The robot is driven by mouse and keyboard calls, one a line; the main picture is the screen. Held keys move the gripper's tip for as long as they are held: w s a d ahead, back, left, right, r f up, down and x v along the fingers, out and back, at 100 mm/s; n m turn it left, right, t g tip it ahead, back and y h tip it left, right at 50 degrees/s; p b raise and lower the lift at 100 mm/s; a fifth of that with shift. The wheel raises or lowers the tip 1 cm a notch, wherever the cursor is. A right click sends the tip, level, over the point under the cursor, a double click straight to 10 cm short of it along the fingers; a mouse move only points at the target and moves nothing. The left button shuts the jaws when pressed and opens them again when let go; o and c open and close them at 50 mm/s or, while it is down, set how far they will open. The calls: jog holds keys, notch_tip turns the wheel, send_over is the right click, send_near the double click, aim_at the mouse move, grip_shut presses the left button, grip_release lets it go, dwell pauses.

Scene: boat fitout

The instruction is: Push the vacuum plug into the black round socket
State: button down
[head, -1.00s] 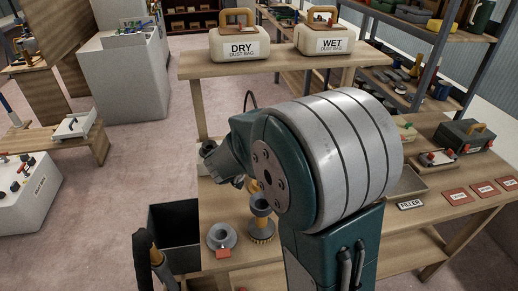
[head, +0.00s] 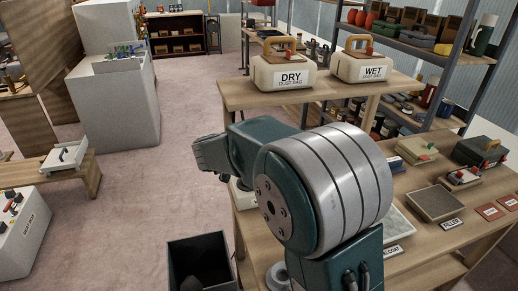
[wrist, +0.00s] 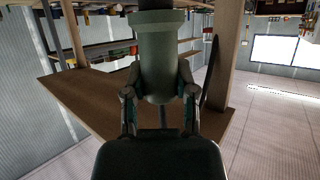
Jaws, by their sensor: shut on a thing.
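The vacuum plug, a grey-green stepped cylinder (wrist: 160,62), is between the fingers of my gripper (wrist: 160,104) in the wrist view. The fingers are shut on its sides, and its wider collar sits at the far end, away from the palm. A dark round shape shows past the collar at the top edge; I cannot tell if it is the socket. No black round socket can be made out there.
The workbench (head: 447,232) holds trays and labelled cards. An open dark bin (head: 198,241) stands by the bench's left end.

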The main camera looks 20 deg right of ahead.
jog(key=shift+w+d, duration=0.15)
jog(key=shift+d, duration=0.25)
jog(key=f, duration=0.1)
jog(key=a+f, duration=0.1)
jog(key=shift+f, duration=0.55)
jog(key=shift+d+f, duration=0.4)
jog(key=shift+d, duration=0.35)
jog(key=shift+a+f, duration=0.4)
jog(key=shift+f, duration=0.05)
jog(key=shift+d, duration=0.8)
jog(key=shift+a, duration=0.1)
jog(key=shift+a, duration=0.25)
